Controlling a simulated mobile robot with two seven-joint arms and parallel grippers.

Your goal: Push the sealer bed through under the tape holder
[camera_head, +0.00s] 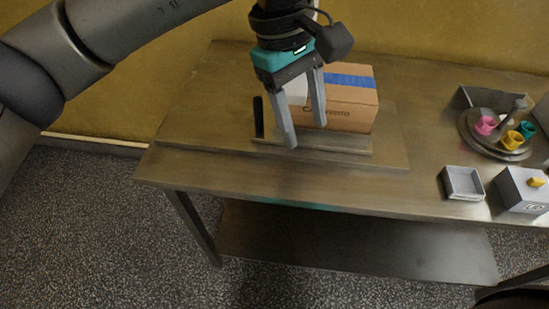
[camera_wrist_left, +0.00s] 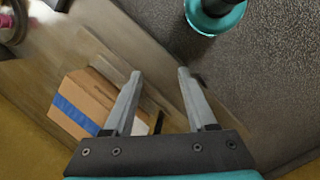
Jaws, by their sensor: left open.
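My left gripper (camera_head: 307,136) is open, fingers pointing down, over the front of the sealer on the table. It also shows open in the left wrist view (camera_wrist_left: 159,73), with nothing between its fingertips. A brown carton (camera_head: 350,112) with a blue tape strip (camera_head: 350,81) on top stands just behind and right of the fingers; it also shows in the left wrist view (camera_wrist_left: 92,92). The low metal sealer bed (camera_head: 330,143) appears under and in front of the carton. A black upright (camera_head: 258,117) stands left of the fingers. I cannot make out the tape holder clearly; the gripper hides part of this area.
The sealer sits on a flat plate (camera_head: 390,154) on the metal table (camera_head: 200,125). At right are a round stand (camera_head: 490,151) with coloured cups, a small open tray (camera_head: 462,183) and a grey box (camera_head: 522,190) with a yellow knob. The table's front left is clear.

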